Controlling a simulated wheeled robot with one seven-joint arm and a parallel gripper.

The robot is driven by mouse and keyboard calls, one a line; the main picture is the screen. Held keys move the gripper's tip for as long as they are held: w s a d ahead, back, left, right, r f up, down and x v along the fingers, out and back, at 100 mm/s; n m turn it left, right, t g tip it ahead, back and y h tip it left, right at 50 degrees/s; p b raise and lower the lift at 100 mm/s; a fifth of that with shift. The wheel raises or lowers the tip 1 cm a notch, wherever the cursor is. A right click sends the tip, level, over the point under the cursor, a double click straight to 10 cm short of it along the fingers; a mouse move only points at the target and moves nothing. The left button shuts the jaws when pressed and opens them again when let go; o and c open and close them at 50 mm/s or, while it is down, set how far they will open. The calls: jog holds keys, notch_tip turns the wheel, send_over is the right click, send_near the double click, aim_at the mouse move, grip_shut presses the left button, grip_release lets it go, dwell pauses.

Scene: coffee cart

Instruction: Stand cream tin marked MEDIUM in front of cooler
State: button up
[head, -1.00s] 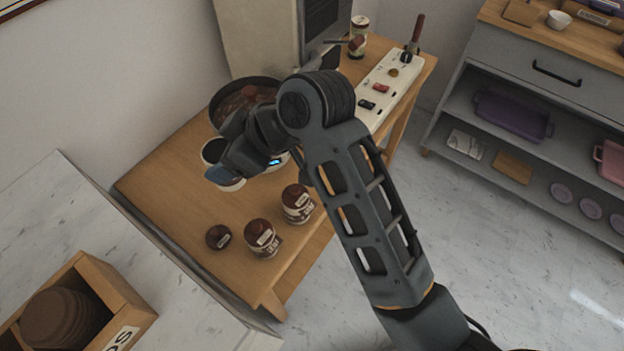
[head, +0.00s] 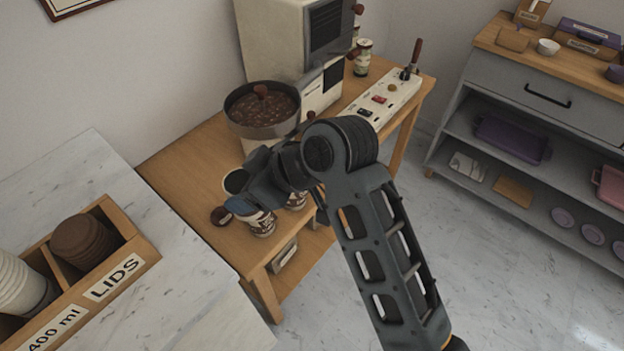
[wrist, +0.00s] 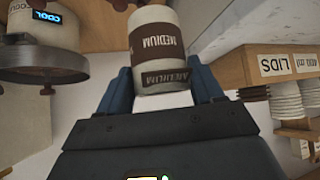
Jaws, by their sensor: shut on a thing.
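My gripper (wrist: 163,88) is shut on the cream tin marked MEDIUM (wrist: 156,42), with a blue-grey finger on each side. In the head view the held tin (head: 233,181) looks open at the top, dark inside, in front of and left of the cooler. My gripper (head: 250,195) covers part of it, and I cannot tell whether its base touches the table. The cooler (head: 264,130) is a round dark pan with brown beans on a cream base; it also shows in the wrist view (wrist: 42,72).
Two lidded tins, a nearer one (head: 262,222) and one partly hidden (head: 296,200), stand close to my gripper. A loose brown lid (head: 221,216) lies at left. A wooden box (head: 140,255) holds lids and cups on the marble counter. A switch panel (head: 385,100) is at right.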

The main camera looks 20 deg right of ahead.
jog(key=shift+w+d+f, duration=0.15)
jog(key=shift+d+f, duration=0.35)
jog(key=s+d+f+m+t+h, duration=0.1)
jog(key=d+f+m+h, duration=0.2)
jog(key=d+f+m, duration=0.2)
jog(key=s+d+f+m+t+h, duration=0.2)
jog(key=d+f+m+h, duration=0.2)
jog(key=d+f, duration=0.7)
jog(key=d+m, duration=0.1)
jog(key=d, duration=0.3)
jog(key=shift+s+d+f+m+t, duration=0.15)
jog(key=shift+d+f+m+t, duration=0.05)
jog(key=shift+d+m+t, duration=0.1)
